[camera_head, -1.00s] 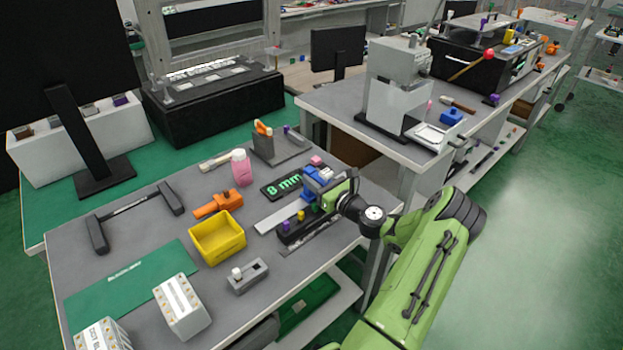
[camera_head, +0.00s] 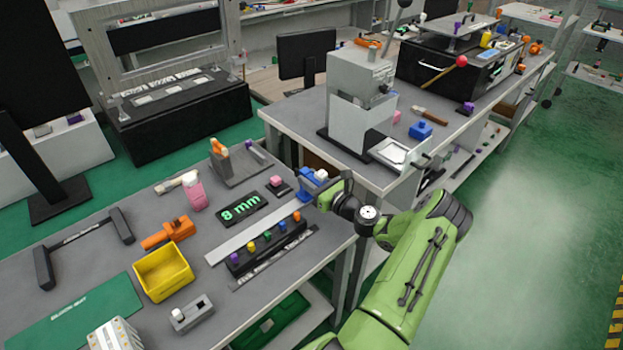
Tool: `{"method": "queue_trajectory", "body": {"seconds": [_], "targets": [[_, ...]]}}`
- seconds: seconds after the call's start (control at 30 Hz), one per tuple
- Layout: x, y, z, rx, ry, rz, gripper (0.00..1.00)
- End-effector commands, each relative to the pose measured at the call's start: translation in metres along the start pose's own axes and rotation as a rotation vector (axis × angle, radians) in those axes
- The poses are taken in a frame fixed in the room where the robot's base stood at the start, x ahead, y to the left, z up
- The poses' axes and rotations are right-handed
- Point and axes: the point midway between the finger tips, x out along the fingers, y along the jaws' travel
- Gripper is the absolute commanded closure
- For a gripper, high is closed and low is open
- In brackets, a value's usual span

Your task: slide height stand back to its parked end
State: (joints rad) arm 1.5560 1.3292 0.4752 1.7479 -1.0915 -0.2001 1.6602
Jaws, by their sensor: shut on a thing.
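The height stand (camera_head: 307,184), a blue block with a pale part on top, sits at the far right end of a long flat grey rail (camera_head: 248,236). My gripper (camera_head: 326,194) reaches it from the right and is shut on it. The fingertips are small and partly hidden against the blue block, so the exact grip point is unclear. A black display reading "8 mm" (camera_head: 243,207) lies beside the rail on its far side.
A black strip with several coloured knobs (camera_head: 266,245) lies along the rail's near side. A small pink-topped block (camera_head: 279,186) is just left of the stand. A yellow bin (camera_head: 163,273) and an orange tool (camera_head: 168,233) lie further left. The bench's right edge is close to my gripper.

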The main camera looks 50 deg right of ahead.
Motion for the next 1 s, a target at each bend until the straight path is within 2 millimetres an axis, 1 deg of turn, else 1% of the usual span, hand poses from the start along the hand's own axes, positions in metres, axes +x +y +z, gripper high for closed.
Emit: {"method": "queue_trajectory", "body": {"seconds": [0.03, 0.13, 0.17, 0.2, 0.27, 0.3, 0.57, 0.67, 0.77, 1.0], "targets": [[-0.001, -0.004, 0.0, -0.007, 0.001, -0.012, 1.0], [-0.001, -0.005, 0.001, -0.008, 0.001, -0.014, 1.0], [-0.001, -0.005, 0.001, -0.008, 0.001, -0.014, 0.63], [-0.001, -0.005, 0.001, -0.008, 0.001, -0.014, 0.57], [-0.001, -0.005, 0.001, -0.008, 0.0, -0.013, 0.47], [-0.001, -0.004, 0.001, -0.007, 0.0, -0.012, 0.45], [-0.002, -0.003, 0.001, -0.005, 0.0, -0.008, 0.45], [-0.012, -0.004, 0.001, -0.003, 0.001, -0.011, 0.45], [-0.035, -0.004, 0.002, -0.001, 0.002, -0.013, 0.45], [-0.104, -0.004, 0.002, -0.003, 0.001, -0.015, 0.45]]}}
